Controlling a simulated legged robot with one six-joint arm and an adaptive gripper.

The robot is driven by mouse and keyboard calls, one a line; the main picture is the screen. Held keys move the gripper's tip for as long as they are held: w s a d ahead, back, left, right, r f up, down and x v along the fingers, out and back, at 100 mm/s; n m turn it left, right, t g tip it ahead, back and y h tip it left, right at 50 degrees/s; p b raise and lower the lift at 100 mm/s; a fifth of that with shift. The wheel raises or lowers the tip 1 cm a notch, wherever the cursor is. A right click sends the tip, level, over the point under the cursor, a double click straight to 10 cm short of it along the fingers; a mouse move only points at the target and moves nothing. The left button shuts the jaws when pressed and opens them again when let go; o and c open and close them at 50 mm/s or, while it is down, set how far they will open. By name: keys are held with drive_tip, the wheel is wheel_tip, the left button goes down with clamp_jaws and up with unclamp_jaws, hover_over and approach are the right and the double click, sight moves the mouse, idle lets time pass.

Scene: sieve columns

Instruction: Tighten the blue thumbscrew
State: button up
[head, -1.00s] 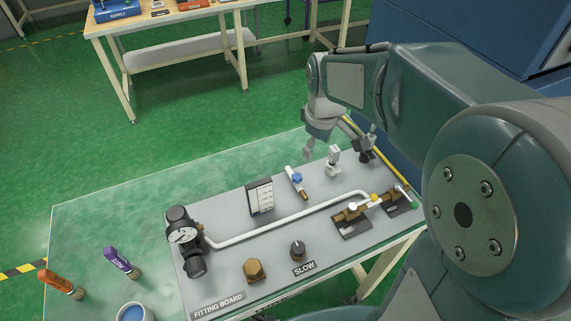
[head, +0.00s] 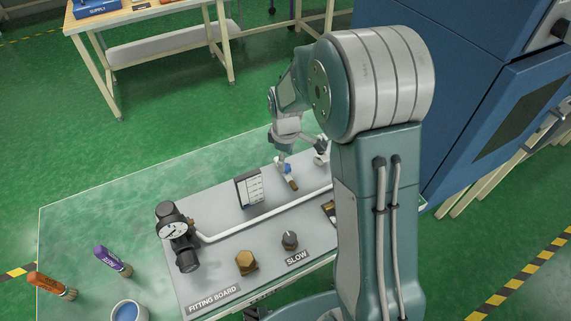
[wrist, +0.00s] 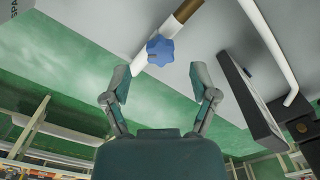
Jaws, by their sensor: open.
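The blue thumbscrew (wrist: 160,50) is a lobed knob on a white tube with a brass end. In the wrist view it sits ahead of my gripper (wrist: 162,85), near the middle and beyond the fingertips. My gripper is open, with its fingers apart and nothing between them. In the head view the thumbscrew (head: 287,168) shows small on the fitting board (head: 215,262), and my gripper (head: 300,150) is right by it, at the board's far side. Whether a finger touches the thumbscrew cannot be told there.
A dark-framed label plate (head: 249,189) stands close by on the board. A gauge (head: 173,228), a white pipe (head: 250,220), a brass hex fitting (head: 246,262) and a black knob (head: 290,240) are nearer. My arm hides the board's right part. Two markers and a cup are at left.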

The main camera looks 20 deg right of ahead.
sight(286, 167)
drive_tip(key=shift+f, duration=1.45)
clamp_jaws()
drive_tip(key=shift+m, duration=0.3)
drive_tip(key=m, duration=1.4)
drive_tip(key=shift+s, duration=0.1)
drive_tip(key=shift+m, duration=2.4)
